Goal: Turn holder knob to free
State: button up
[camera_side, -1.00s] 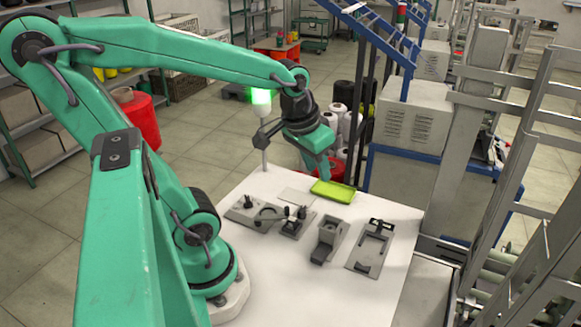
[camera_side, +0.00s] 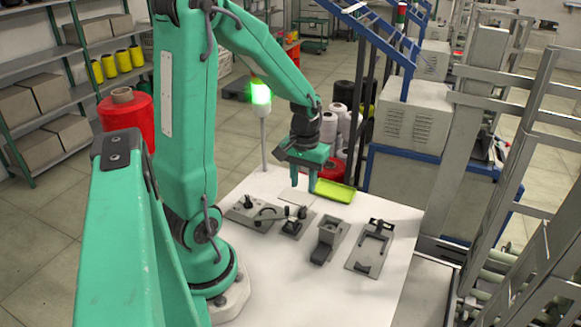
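My gripper (camera_side: 303,184) points down above the back of the white table. Its two fingers are apart with nothing between them. Below it and slightly left are grey fixtures with small dark knobs: one black knob (camera_side: 248,201) stands on the left plate, and dark knob-like parts (camera_side: 293,214) sit on the plate beside it. I cannot tell for sure which of these is the holder knob. The gripper touches none of them.
A yellow-green tray (camera_side: 335,194) lies just right of the gripper. A grey block fixture (camera_side: 328,235) and a flat frame fixture (camera_side: 371,249) stand to the right. The table's front (camera_side: 300,295) is bare.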

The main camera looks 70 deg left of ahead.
aim_at(303, 207)
jog(key=shift+f, duration=0.1)
jog(key=shift+f, duration=3.8)
grip_shut()
